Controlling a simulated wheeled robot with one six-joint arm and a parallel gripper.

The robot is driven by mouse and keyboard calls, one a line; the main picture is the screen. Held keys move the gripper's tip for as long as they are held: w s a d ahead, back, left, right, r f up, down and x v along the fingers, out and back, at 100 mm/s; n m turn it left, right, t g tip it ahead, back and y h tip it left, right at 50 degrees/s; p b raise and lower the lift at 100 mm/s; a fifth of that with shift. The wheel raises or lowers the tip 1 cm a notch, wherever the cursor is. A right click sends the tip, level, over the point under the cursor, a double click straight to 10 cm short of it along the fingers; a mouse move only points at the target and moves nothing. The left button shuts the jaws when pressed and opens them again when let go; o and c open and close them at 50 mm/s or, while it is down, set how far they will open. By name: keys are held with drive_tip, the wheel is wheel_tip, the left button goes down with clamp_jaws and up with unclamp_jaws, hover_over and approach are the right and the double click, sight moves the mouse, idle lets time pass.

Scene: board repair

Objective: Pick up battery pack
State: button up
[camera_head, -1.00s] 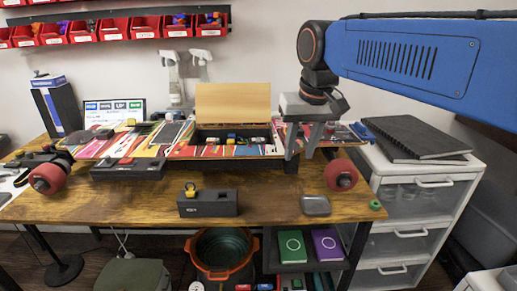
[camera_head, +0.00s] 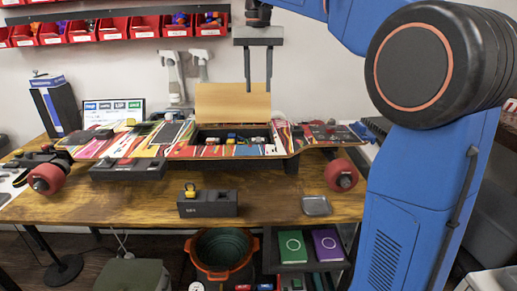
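A dark box with a yellow connector on top (camera_head: 207,204), which looks like a battery pack, sits near the front edge of the wooden table. A colourful electric skateboard (camera_head: 290,138) lies across the table behind it. The board's compartment (camera_head: 233,130) is open, with its tan lid (camera_head: 233,102) raised and small coloured parts inside. My gripper (camera_head: 258,80) hangs above and behind the lid in the picture, fingers pointing down. Its two fingers are apart with nothing between them.
A black box (camera_head: 128,169) sits under the board at left. A small grey case (camera_head: 316,206) lies at the table's front right. Red bins (camera_head: 115,27) hang on the wall. Bare tabletop (camera_head: 265,205) lies between the dark box and the case.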

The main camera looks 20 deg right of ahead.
sight(258, 139)
wheel_tip(258, 139, down, 17)
drive_tip(key=shift+s+r, duration=0.1)
idle(0.7)
drive_tip(key=shift+c, duration=0.3)
clamp_jaws()
